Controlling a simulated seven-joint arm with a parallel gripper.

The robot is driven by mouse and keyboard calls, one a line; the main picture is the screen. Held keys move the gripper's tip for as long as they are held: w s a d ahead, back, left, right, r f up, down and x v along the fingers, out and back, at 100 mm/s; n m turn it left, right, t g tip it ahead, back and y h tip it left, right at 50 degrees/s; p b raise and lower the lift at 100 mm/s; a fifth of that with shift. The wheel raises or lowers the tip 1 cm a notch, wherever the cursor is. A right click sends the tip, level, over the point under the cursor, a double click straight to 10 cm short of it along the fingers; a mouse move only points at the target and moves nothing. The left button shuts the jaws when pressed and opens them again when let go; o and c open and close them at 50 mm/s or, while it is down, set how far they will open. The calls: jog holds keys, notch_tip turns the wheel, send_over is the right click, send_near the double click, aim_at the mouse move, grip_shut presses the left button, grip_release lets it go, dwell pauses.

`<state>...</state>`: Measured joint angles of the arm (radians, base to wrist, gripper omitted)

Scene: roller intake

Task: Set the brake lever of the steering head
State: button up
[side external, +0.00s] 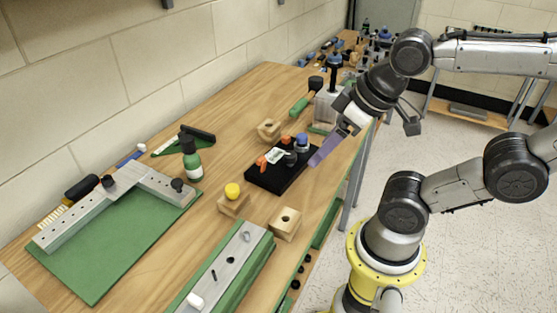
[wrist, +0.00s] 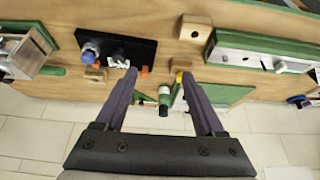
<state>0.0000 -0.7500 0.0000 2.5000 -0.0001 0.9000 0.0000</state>
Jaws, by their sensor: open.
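A black base plate (side external: 270,184) lies on the wooden bench and carries a blue-topped round part (side external: 302,139), a dark knob (side external: 290,158), a white piece (side external: 275,156) and orange parts (side external: 262,161). I cannot tell for sure which of these is the brake lever of the steering head. In the wrist view the plate (wrist: 143,45) shows beyond my left finger, with the blue-topped part (wrist: 91,51) to its left. My gripper (wrist: 159,73) is open with nothing between its purple fingers. In the side view my gripper (side external: 316,162) is at the plate's right end; contact is unclear.
A wooden block with a hole (side external: 285,224) and a yellow ball on a block (side external: 232,191) stand in front. A green bottle (side external: 192,162) is left. A grey rail on a green base (side external: 222,270) lies nearest, and a green mat (side external: 100,255) at far left.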

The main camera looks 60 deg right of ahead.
jog(key=shift+c, duration=0.9)
notch_tip(320, 180, up, 9)
jog(key=g, duration=0.9)
send_over(260, 158)
jog(key=w, duration=0.2)
jog(key=w+f+m+g, duration=0.1)
jog(key=w+f, duration=0.3)
jog(key=f, duration=0.2)
jog(key=x, duration=1.4)
jog(key=shift+d, duration=0.1)
grip_shut()
